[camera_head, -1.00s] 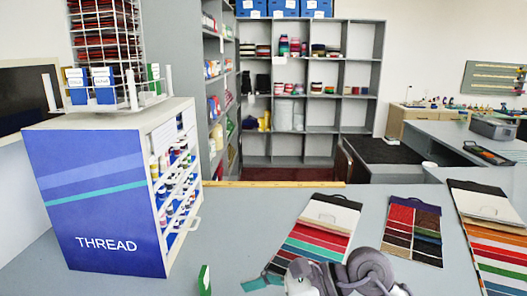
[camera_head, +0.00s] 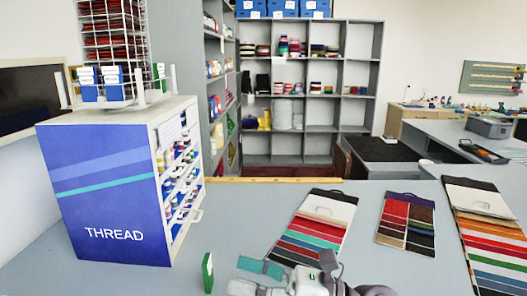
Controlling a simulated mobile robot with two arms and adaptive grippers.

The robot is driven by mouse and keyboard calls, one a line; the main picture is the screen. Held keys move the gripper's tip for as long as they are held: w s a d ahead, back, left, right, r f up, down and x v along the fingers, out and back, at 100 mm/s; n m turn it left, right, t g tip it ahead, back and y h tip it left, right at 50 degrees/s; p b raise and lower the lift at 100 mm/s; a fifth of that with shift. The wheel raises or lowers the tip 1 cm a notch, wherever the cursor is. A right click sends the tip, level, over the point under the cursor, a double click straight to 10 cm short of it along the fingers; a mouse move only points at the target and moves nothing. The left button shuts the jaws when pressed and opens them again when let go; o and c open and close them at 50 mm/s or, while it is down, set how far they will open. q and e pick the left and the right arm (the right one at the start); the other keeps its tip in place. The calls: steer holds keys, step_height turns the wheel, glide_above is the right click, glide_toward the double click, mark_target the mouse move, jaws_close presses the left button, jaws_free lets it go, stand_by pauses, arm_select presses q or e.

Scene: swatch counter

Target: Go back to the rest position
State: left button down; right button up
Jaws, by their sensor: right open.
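My right gripper (camera_head: 283,283) is low at the bottom middle of the head view, partly cut off by the lower edge. It is open, and I see nothing held in it. A small teal piece (camera_head: 261,267) lies on the counter just beyond it. A striped swatch card (camera_head: 313,228) lies behind the gripper, apart from it as far as I can tell. My left gripper is not in view.
The grey counter (camera_head: 235,222) is clear in the middle. A blue thread cabinet (camera_head: 112,200) stands left, and a small green box (camera_head: 208,273) stands near the front. More swatch cards (camera_head: 406,222) lie right. Shelves (camera_head: 303,146) stand behind.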

steer(key=w+d+r+m+t+h, duration=0.1)
steer(key=w+d+m+t+h, duration=0.4)
steer(key=m+t, duration=0.55)
steer(key=d+r+m+t+h, duration=0.1)
steer(key=d+m+t+h, duration=0.1)
steer(key=d+m+t, duration=0.85)
steer(key=d+f+m+g+h, duration=0.3)
steer(key=d+f+m+h, duration=0.1)
steer(key=f+m+h, duration=0.4)
steer(key=d+f+m+g+h, duration=0.35)
steer(key=f+m+h, duration=0.25)
steer(key=m, duration=0.4)
steer(key=s+d+f+m+g, duration=0.2)
steer(key=s+f+m+g, duration=0.45)
steer(key=f, duration=0.75)
steer(key=s+a+f+g+y, duration=0.1)
steer(key=s+f+g, duration=0.3)
steer(key=s, duration=0.4)
steer(key=s+a+f+g, duration=0.1)
steer(key=s+f+g, duration=0.2)
steer(key=s, duration=0.5)
step_height(320, 180, down, 24)
steer(key=s+g, duration=0.1)
steer(key=g, duration=0.1)
steer(key=s+d+f+g, duration=0.1)
steer(key=s+d+f, duration=0.2)
steer(key=s+f, duration=1.4)
steer(key=shift+s+f, duration=0.35)
steer(key=shift+f, duration=0.45)
